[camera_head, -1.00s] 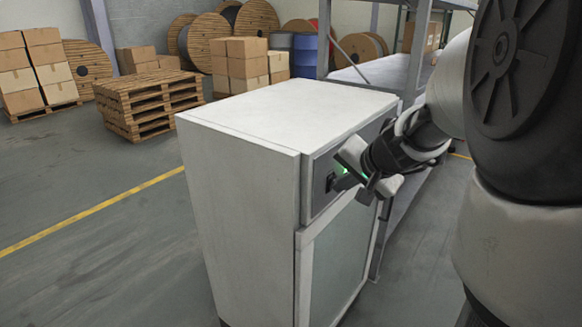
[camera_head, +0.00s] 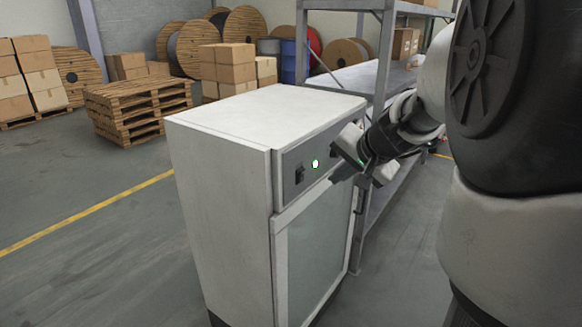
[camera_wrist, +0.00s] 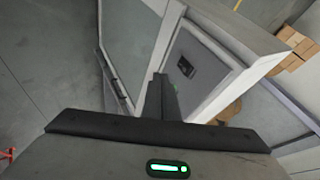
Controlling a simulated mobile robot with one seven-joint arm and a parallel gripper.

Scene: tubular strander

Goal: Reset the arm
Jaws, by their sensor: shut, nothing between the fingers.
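My gripper (camera_head: 343,170) is in front of the right end of the control panel on a white cabinet, apart from the panel. In the wrist view its dark fingers (camera_wrist: 160,92) are together with nothing between them. The cabinet (camera_head: 222,190) has a grey panel (camera_head: 287,182) with a black switch (camera_head: 299,174) and a lit whitish-green button (camera_head: 315,164). The wrist view shows a black switch (camera_wrist: 185,67) on the tilted panel, beyond the fingers. My arm fills the right side of the head view.
A metal shelf rack (camera_head: 378,90) stands right behind the cabinet, close to my arm. Wooden pallets (camera_head: 138,108), cardboard boxes (camera_head: 228,65) and cable reels (camera_head: 243,24) stand at the back. The floor left of the cabinet is clear, with a yellow line (camera_head: 95,208).

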